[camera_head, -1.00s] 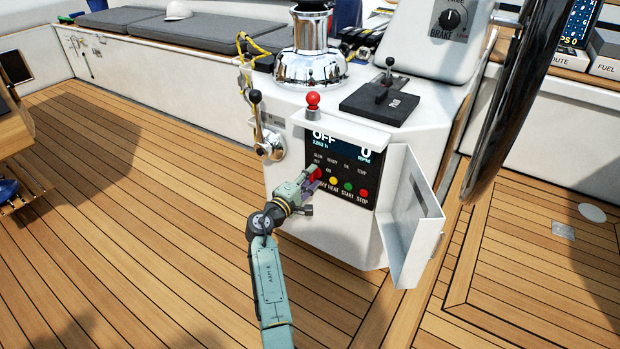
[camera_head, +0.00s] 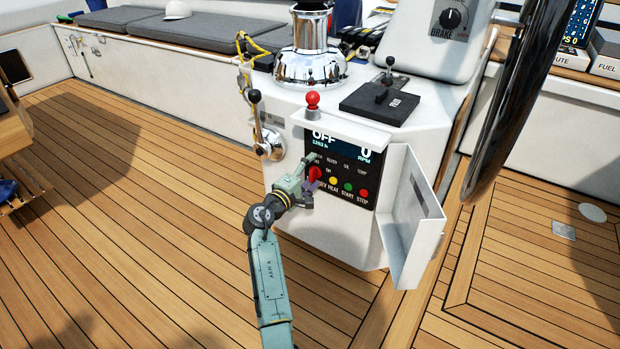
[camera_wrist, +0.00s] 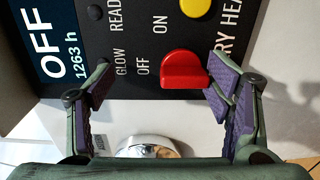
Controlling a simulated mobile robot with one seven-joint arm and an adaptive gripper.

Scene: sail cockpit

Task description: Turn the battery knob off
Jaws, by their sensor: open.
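The red battery knob (camera_head: 315,174) sits on the black engine panel, at its lower left in the head view. It also shows in the wrist view as a red grip (camera_wrist: 185,70) near the words OFF and ON. I cannot tell which word it points to. My gripper (camera_head: 309,187) is at the panel, just beside the knob's lower left. In the wrist view my gripper (camera_wrist: 158,86) has its fingers spread and nothing clamped. The knob lies between and beyond the fingertips, nearer the right one. I cannot tell whether that finger touches it.
The panel display (camera_head: 345,144) reads OFF and 0 RPM. Yellow (camera_head: 333,181), green (camera_head: 348,187) and red (camera_head: 364,193) buttons lie right of the knob. An open white cover (camera_head: 412,235) stands at the right. A chrome lever (camera_head: 268,143) is at the left. The deck in front is clear.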

